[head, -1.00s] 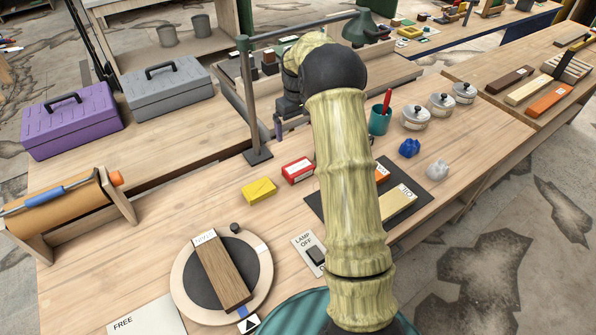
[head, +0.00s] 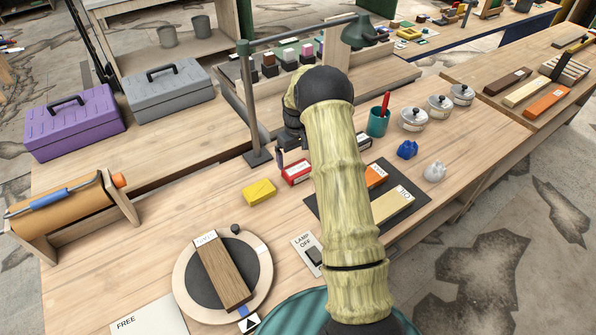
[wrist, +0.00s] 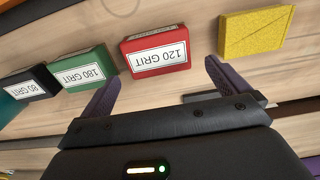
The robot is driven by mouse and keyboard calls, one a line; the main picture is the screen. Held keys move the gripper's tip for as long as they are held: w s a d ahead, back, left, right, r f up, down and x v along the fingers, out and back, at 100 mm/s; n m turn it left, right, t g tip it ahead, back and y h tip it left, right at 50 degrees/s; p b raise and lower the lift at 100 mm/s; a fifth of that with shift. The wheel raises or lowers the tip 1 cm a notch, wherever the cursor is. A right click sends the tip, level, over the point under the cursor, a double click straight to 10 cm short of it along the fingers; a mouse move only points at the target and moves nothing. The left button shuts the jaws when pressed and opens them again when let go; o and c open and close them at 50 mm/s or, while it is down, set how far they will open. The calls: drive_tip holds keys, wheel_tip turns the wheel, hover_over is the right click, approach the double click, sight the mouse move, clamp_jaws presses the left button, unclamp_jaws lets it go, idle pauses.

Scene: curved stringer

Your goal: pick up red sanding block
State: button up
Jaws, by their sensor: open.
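The red sanding block (head: 296,171) lies on the bench in the head view, right of a yellow block and partly beside my arm. In the wrist view the red block (wrist: 155,53) shows its white "120 GRIT" label, ahead of and between the fingers, nearer the left one. My gripper (wrist: 158,85) is open, its two purple fingers apart with nothing between them. In the head view its fingers are mostly hidden behind my arm, close to the red block.
A yellow block (wrist: 255,32) sits right of the red one in the wrist view. A green block (wrist: 85,71) labelled 180 GRIT and a black block (wrist: 30,88) lie to the left. A lamp post (head: 250,110) stands behind the blocks in the head view.

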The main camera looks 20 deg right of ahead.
sight(298, 168)
drive_tip(key=shift+w+f, duration=0.1)
drive_tip(key=shift+f, duration=0.7)
drive_tip(key=shift+d+f+p, duration=0.1)
drive_tip(key=shift+f+p, duration=0.2)
drive_tip(key=shift+f, duration=0.05)
drive_tip(key=f, duration=0.1)
drive_tip(key=f+p, duration=0.1)
drive_tip(key=f, duration=0.2)
drive_tip(key=shift+s+d+f, duration=0.1)
drive_tip(key=shift+s+f, duration=0.15)
drive_tip(key=c, duration=0.8)
